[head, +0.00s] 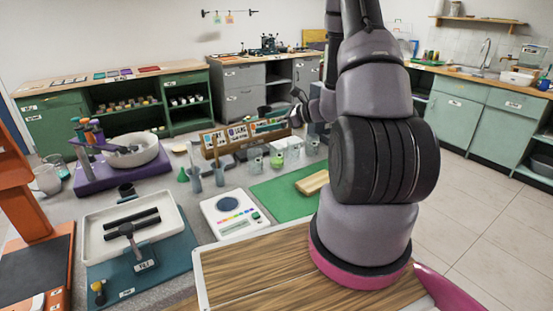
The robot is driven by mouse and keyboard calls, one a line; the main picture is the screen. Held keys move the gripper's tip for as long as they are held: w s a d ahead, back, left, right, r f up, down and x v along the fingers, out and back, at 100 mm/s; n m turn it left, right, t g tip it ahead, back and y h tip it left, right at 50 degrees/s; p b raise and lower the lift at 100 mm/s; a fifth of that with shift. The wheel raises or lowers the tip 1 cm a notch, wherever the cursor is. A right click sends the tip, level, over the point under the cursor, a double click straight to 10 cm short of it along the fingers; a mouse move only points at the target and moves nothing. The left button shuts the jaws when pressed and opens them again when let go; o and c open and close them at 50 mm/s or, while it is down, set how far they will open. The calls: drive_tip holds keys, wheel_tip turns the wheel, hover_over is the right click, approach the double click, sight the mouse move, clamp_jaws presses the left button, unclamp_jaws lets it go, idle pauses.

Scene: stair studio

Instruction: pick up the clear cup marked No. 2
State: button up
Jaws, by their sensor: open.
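Several small cups stand in a row on the grey worktop behind the green mat: a clear one (255,160) at the left, one with green in it (277,159), another (295,148), and a clear one (312,146) at the right. Their marks are too small to read, so I cannot tell which is No. 2. My gripper (297,108) is small and dark at the far end of my arm, partly hidden by it. It is open, with nothing seen in it, above and behind the cups.
A wooden block (312,183) lies on the green mat (275,200). A white scale (233,216), a tray (132,236) and a purple stand with a mortar (125,160) are to the left. A rack of cards (240,136) stands behind the cups. My arm blocks the view at right.

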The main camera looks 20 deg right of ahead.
sight(282, 151)
drive_tip(key=d+f+m+t+h, duration=0.1)
drive_tip(key=d+f+m, duration=0.1)
drive_tip(key=f, duration=0.2)
drive_tip(key=d+f+m+h, duration=0.1)
drive_tip(key=d+f+m, duration=0.1)
drive_tip(key=d+f, duration=0.1)
drive_tip(key=d+f+m+t+h, duration=0.1)
drive_tip(key=d+f+m+h, duration=0.1)
drive_tip(key=f, duration=0.4)
drive_tip(key=shift+w+d+f+t, duration=0.1)
drive_tip(key=shift+w+d+t, duration=0.2)
drive_tip(key=shift+d, duration=0.4)
drive_tip(key=x, duration=0.4)
drive_tip(key=shift+w+f, duration=0.25)
drive_tip(key=shift+w, duration=0.05)
drive_tip(key=x, duration=0.5)
drive_tip(key=shift+w+f, duration=0.15)
drive_tip(key=shift+w, duration=0.25)
drive_tip(key=c, duration=1.4)
